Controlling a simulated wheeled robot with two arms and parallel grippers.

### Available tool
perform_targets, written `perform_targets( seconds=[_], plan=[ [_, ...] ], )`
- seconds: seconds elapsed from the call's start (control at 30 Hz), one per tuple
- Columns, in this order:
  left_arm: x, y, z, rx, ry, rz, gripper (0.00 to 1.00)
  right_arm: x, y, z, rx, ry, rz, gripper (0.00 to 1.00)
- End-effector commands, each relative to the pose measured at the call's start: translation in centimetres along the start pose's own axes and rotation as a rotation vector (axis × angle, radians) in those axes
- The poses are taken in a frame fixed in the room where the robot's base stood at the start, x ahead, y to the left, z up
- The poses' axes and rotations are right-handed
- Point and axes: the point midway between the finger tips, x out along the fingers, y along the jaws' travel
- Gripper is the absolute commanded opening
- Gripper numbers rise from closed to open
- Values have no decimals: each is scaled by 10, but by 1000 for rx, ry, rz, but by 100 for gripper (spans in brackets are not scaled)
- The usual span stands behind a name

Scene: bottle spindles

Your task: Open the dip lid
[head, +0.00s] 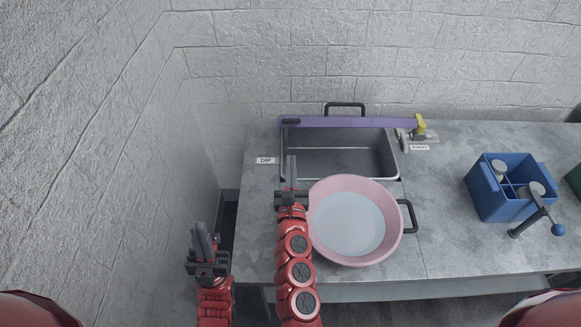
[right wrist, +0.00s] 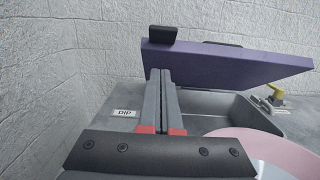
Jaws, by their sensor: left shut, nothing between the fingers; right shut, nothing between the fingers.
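The purple dip lid (head: 350,122) stands raised along the back of the steel dip basin (head: 345,160), showing as a narrow strip in the head view. The basin's inside is uncovered. In the right wrist view the lid (right wrist: 225,65) is a tilted purple slab with a black tab (right wrist: 163,33) on its edge. My right gripper (head: 291,168) is shut and empty over the basin's front left, with its fingertips in front of the lid; whether they touch it I cannot tell. My left gripper (head: 203,240) is shut and empty, low at the left beside the table.
A pink round pan (head: 392,240) with a black side handle stands in front of the basin. A DIP label (head: 265,160) lies left of the basin. A yellow-handled clamp (head: 421,130) is at its right. A blue divided crate (head: 497,205) stands further right. The wall is close at left.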

Motion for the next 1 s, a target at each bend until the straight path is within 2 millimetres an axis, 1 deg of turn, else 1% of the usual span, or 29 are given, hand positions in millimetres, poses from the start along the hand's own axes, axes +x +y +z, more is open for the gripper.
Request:
perform_targets(
  seconds=[0.03,0.1,0.23,0.3,0.4,0.6,1.0],
  plan=[
    [7,0,-1,0,0,0,0,13,0,5,-4,-3,-1,0],
    [11,-1,-2,-1,-1,-1,0,28,-1,4,-6,-2,-2,0],
    [15,-1,-2,-1,-1,-1,0,53,0,3,-6,-2,-1,0],
    [29,-2,-4,-1,-2,-1,0,61,-1,17,-5,-1,-2,0],
    [36,-2,-6,-2,-2,-1,0,70,-1,24,-4,0,-4,0],
    [42,-2,-6,-2,-2,-2,0,78,-1,29,-3,1,-3,0],
    [41,-2,-6,-2,-2,-2,0,79,-1,28,-3,3,-4,0]
  ],
)
